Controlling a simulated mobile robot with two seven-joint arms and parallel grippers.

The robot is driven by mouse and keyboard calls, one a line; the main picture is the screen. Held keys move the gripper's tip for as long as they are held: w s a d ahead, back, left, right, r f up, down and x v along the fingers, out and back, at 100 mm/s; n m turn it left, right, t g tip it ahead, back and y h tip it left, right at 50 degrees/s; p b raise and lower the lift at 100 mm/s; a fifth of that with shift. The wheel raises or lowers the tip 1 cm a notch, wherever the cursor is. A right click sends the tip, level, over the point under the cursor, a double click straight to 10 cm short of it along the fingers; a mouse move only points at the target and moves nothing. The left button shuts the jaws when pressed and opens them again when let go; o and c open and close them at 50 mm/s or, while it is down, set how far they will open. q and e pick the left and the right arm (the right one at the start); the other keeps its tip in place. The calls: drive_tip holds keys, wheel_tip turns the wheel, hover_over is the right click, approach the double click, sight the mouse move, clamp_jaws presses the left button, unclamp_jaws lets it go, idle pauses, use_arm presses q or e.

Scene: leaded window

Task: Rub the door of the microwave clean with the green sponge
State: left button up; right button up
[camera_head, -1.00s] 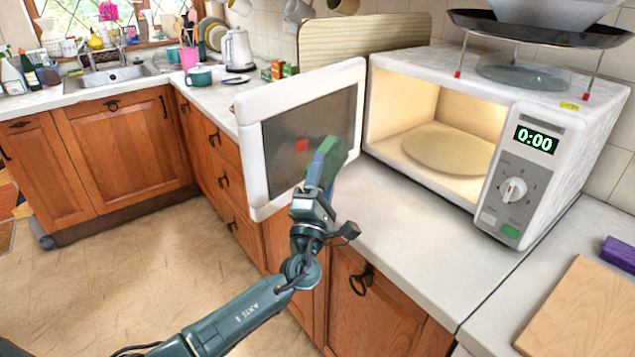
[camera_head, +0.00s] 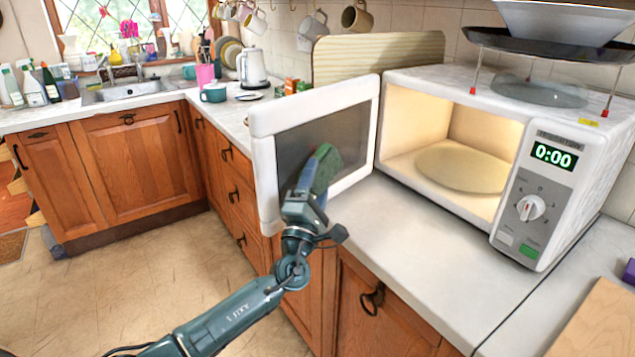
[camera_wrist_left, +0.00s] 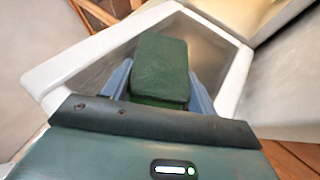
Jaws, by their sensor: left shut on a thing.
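The microwave (camera_head: 575,130) stands on the counter at the right with its door (camera_head: 262,165) swung wide open to the left. The door has a white frame and a dark window. My left gripper (camera_head: 311,186) is shut on the green sponge (camera_head: 326,166), in front of the window. In the left wrist view the sponge (camera_wrist_left: 160,68) sits between the two blue fingers, over the door window (camera_wrist_left: 205,45). Whether the sponge touches the glass I cannot tell. No red spot shows on the window; the sponge hides part of it. My right gripper is not in view.
A glass plate (camera_head: 460,168) lies inside the lit microwave. A dark pan (camera_head: 560,45) on thin legs stands on top. A striped board (camera_head: 375,55) leans behind. A kettle (camera_head: 252,68) and teal mug (camera_head: 213,92) stand farther back. The counter (camera_head: 410,240) before the microwave is clear.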

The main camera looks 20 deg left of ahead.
use_arm(q)
drive_tip(key=shift+a, duration=0.15)
drive_tip(key=shift+w+a+b, duration=0.3)
drive_tip(key=shift+a, duration=0.35)
drive_tip(key=shift+w+a+b, duration=0.3)
drive_tip(key=shift+a+b, duration=0.05)
drive_tip(key=shift+a, duration=0.25)
drive_tip(key=shift+w+a+b, duration=0.3)
drive_tip(key=shift+a, duration=0.35)
idle(0.5)
drive_tip(key=w+b, duration=0.1)
drive_tip(key=w, duration=0.1)
drive_tip(key=w+d+b, duration=0.1)
drive_tip(key=w, duration=0.1)
drive_tip(key=shift+d+b, duration=0.1)
drive_tip(key=shift+b, duration=0.25)
